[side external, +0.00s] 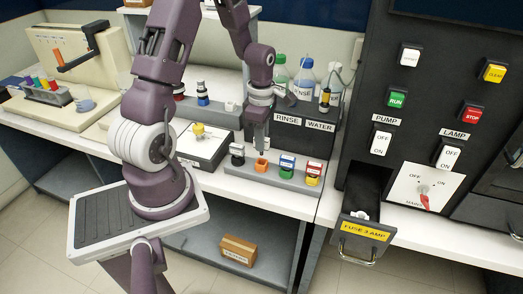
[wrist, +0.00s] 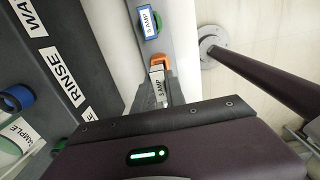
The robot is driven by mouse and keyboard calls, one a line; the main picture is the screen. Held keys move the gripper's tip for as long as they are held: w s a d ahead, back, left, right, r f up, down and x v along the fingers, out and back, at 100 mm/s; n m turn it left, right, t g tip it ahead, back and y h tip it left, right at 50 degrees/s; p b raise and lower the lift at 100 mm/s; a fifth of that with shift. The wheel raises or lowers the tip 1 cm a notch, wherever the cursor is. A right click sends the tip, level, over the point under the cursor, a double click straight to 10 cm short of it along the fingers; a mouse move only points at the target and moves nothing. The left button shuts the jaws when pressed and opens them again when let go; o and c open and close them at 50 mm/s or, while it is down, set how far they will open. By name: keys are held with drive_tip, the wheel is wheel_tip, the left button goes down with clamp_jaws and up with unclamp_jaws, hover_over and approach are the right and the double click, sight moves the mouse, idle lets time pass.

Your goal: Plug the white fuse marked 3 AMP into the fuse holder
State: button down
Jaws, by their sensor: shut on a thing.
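The white fuse marked 3 AMP (wrist: 158,88) is between the dark fingers of my gripper (wrist: 168,96) in the wrist view, with its label facing the camera. My gripper (side external: 262,142) is shut on it, above the grey fuse rack and close to the orange fuse (side external: 261,165). The fuse itself is hard to make out in the side view. The fuse holder is in an open black drawer with a yellow FUSE 3 AMP label (side external: 364,228); a small white part (side external: 360,214) shows inside.
The grey rack (side external: 228,168) also holds a black-and-white fuse (side external: 237,155), a blue-and-white fuse (side external: 286,163) and a red-topped fuse (side external: 313,171). The RINSE WATER bottle box (side external: 302,130) stands behind. The black panel (side external: 355,150) rises to the right.

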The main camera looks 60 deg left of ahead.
wheel_tip(320, 180, up, 4)
drive_tip(key=shift+f, duration=0.1)
drive_tip(key=w+d+r, duration=0.3)
drive_tip(key=w+d, duration=0.2)
drive_tip(key=d, duration=0.6)
drive_tip(key=w+d+r, duration=0.2)
drive_tip(key=w+d, duration=0.2)
drive_tip(key=d, duration=0.7)
drive_tip(key=w+d+f+m, duration=0.3)
drive_tip(key=w+d+m, duration=0.1)
drive_tip(key=d+m, duration=0.2)
drive_tip(key=shift+w+d+f, duration=0.35)
drive_tip(key=shift+w+d, duration=0.05)
drive_tip(key=shift+f, duration=0.1)
drive_tip(key=shift+f, duration=2.8)
